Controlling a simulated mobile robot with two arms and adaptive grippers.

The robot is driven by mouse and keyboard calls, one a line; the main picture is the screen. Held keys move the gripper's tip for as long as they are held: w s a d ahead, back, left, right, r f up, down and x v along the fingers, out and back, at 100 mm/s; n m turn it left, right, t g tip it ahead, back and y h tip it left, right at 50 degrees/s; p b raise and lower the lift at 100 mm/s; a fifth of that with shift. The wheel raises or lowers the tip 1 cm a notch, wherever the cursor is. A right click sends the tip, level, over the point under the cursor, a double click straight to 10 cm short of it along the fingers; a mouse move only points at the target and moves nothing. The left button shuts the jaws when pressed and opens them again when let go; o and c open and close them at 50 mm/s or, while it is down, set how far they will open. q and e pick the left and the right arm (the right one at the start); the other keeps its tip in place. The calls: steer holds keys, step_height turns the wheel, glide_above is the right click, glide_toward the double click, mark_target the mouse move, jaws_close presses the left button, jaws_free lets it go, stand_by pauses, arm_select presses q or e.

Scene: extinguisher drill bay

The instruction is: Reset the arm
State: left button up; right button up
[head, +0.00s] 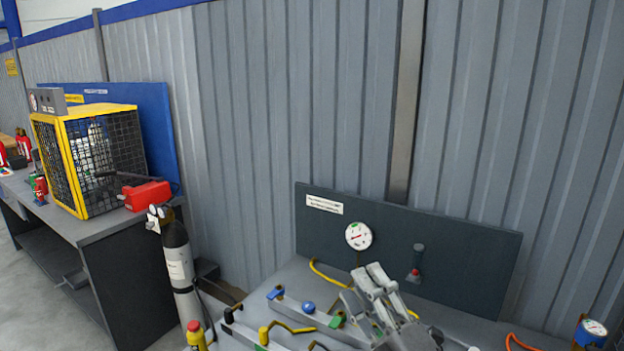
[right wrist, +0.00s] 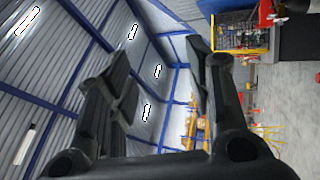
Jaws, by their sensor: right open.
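My right gripper (head: 375,290) is in the lower middle of the head view, above the grey bench and in front of the dark back panel. Its fingers are apart and nothing is between them. In the right wrist view the two fingers of my right gripper (right wrist: 155,85) stand wide apart, with only the wall, roof and distant hall behind them. My left gripper is not in view.
The grey bench (head: 290,275) carries hoses, coloured fittings and a gauge (head: 593,328). The dark panel (head: 460,245) bears a round gauge (head: 358,236). A gas cylinder (head: 178,262) stands left, near a yellow mesh cage (head: 108,160) and a red box (head: 147,195) on another bench.

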steer(key=s+d+f+m+g+h, duration=0.35)
steer(key=d+f+m+h, duration=0.25)
steer(key=f+m, duration=0.3)
steer(key=s+d+f+m+g+h, duration=0.3)
steer(key=s+d+f+m+h, duration=0.25)
steer(key=f, duration=0.65)
steer(key=s+f+m+g, duration=0.3)
steer(key=s+f+g, duration=0.25)
steer(key=s, duration=0.35)
steer(key=s+f+m+g, duration=0.4)
steer(key=s+f, duration=0.2)
steer(key=s, duration=0.4)
step_height(320, 180, down, 30)
steer(key=f+g+b, duration=0.1)
steer(key=b, duration=0.4)
steer(key=s+d+f+g+b, duration=0.1)
steer(key=s+d+f+b, duration=0.2)
steer(key=s+f, duration=1.4)
step_height(320, 180, down, 4)
steer(key=shift+s+f+n+g+y+b, duration=0.1)
steer(key=shift+s+n+g+y+b, duration=0.25)
steer(key=shift+b, duration=0.65)
